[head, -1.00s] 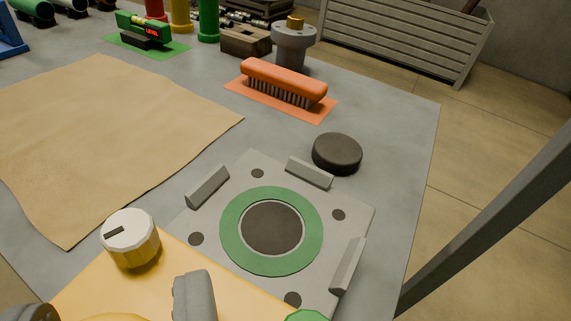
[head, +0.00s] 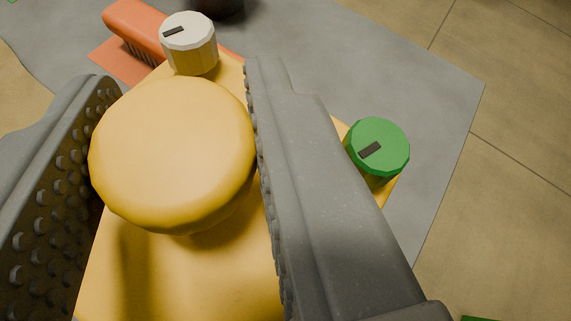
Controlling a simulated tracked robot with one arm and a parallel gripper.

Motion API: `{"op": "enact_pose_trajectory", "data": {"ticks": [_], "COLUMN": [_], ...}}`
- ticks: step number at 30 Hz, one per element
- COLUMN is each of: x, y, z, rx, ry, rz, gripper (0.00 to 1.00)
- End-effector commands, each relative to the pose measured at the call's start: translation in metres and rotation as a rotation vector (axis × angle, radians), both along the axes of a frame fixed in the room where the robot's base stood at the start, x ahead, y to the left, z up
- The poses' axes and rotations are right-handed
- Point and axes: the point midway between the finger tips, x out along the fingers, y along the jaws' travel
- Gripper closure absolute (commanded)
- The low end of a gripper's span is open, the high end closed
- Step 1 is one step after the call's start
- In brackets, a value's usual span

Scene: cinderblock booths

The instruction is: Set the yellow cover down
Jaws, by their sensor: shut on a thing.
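The yellow cover (head: 190,265) fills the lower middle of the head view, with a large round yellow knob (head: 172,150) on top. My gripper (head: 183,82) is shut on this knob, one ridged finger on each side. A white-topped knob (head: 188,42) with a dark slot stands at the cover's far edge. A green-topped one (head: 377,147) stands at its right corner. The grey base plate with the green ring, seen earlier, is hidden now. I cannot tell whether the cover touches what is below it.
An orange brush (head: 135,27) lies on an orange mat at the upper left. A dark, blurred object (head: 218,6) is at the top edge. The grey table (head: 400,75) is bare to the right, its edge bordering the tiled floor (head: 510,190).

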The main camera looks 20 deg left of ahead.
Motion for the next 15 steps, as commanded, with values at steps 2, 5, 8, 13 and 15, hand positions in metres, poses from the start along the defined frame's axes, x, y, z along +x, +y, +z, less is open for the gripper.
{"op": "enact_pose_trajectory", "data": {"ticks": [2,5,8,13,15], "x": [0.000,-0.002,-0.003,-0.003,-0.004], "y": [0.002,0.005,0.006,0.007,0.007], "z": [-0.002,-0.011,-0.026,-0.052,-0.059], "rx": [0.001,0.000,-0.001,0.000,0.000], "ry": [-0.004,-0.003,-0.001,-0.001,0.000], "rz": [0.004,0.008,0.012,0.013,0.014], "gripper": [1.00,1.00,1.00,1.00,1.00]}}
